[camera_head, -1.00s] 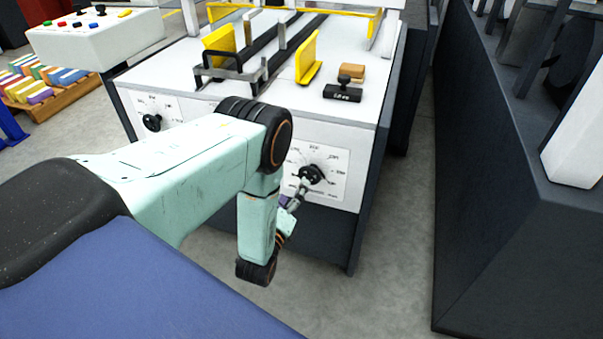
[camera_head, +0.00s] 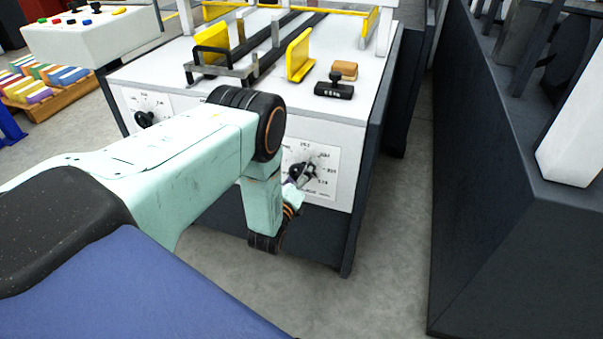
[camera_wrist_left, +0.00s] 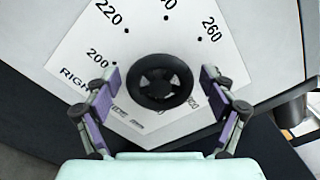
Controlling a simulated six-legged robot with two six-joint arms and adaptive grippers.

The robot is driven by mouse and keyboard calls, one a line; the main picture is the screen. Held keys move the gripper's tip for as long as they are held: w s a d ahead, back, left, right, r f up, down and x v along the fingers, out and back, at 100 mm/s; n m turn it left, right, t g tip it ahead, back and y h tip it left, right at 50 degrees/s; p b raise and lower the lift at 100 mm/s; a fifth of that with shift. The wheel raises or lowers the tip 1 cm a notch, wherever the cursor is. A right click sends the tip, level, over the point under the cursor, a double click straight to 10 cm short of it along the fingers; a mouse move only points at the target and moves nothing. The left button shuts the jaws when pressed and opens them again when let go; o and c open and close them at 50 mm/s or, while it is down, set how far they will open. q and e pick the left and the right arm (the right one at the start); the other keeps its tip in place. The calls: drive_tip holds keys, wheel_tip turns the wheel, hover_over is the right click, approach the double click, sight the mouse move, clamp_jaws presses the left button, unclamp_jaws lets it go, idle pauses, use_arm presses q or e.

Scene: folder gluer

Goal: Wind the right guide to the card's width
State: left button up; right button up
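The round black knob (camera_head: 303,170) of the right guide sits on a white dial plate (camera_head: 323,184) on the machine's front. The wrist view shows the knob (camera_wrist_left: 163,82) and the dial plate (camera_wrist_left: 88,55), with "RIGHT" and the numbers 200, 220 and 260 readable. My left gripper (camera_wrist_left: 163,103) is open, its fingers on either side of the knob with a visible gap at each side. In the head view the left gripper (camera_head: 297,180) is at the knob, partly hidden by its wrist. The yellow right guide (camera_head: 300,55) stands upright on the machine top. My right gripper is out of view.
A second knob (camera_head: 145,119) is at the front's left. A yellow left guide (camera_head: 212,46), a black stamp-like block (camera_head: 334,89) and a tan block (camera_head: 345,70) are on top. A dark machine (camera_head: 500,200) stands right, across a clear aisle (camera_head: 395,240).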

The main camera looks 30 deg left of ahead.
use_arm(q)
drive_tip(key=shift+f, duration=0.1)
drive_tip(key=c, duration=1)
